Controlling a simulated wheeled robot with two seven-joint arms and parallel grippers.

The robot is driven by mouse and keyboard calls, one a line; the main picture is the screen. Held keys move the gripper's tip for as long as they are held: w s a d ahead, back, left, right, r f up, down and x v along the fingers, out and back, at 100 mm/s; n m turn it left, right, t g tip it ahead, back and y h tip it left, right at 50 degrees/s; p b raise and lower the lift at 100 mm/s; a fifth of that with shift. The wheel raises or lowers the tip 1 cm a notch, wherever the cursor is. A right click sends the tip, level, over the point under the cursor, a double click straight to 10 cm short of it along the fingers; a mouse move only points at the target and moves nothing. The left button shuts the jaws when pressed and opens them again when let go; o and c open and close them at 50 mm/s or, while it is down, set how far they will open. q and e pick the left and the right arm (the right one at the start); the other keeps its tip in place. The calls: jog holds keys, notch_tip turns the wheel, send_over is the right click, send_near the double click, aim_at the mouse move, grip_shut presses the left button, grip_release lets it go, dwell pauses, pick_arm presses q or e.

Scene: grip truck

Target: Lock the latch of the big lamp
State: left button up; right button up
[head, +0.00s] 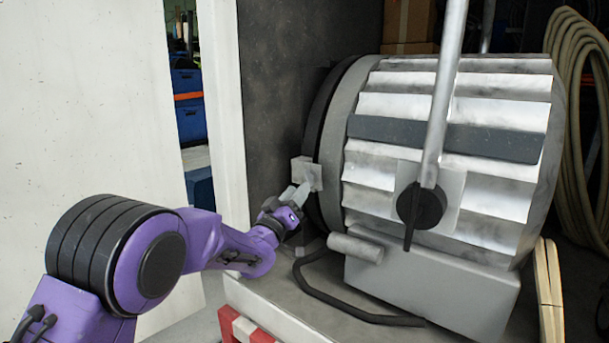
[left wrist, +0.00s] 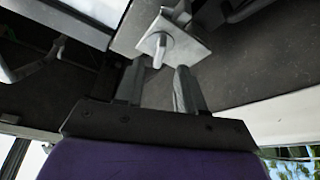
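The big lamp (head: 450,105) is a large ribbed metal drum lying on its side in the truck. Its latch (head: 307,173) is a small pale metal plate at the left rim. In the left wrist view the latch (left wrist: 160,46) shows as a square plate with a small lever sticking out. My left gripper (head: 303,192) is at the latch in the head view. In the left wrist view its two fingers (left wrist: 157,85) stand apart, with the lever just beyond and between their tips. Whether a finger touches the latch I cannot tell. My right gripper is not in view.
A grey pole and bracket with a black knob (head: 421,206) stand in front of the drum. A bent dark bar (head: 345,305) lies on the truck floor below. A white door panel (head: 90,100) is at left. Coiled hoses (head: 580,60) hang at right.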

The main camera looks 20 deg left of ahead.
aim_at(306, 179)
pick_arm(q)
jog(key=p+x, duration=0.1)
jog(key=x, duration=0.3)
jog(key=shift+w+d+r+p, duration=0.15)
jog(key=shift+r+p, duration=0.1)
jog(key=shift+p, duration=0.1)
jog(key=shift+w+f, duration=0.1)
jog(key=shift+w, duration=0.2)
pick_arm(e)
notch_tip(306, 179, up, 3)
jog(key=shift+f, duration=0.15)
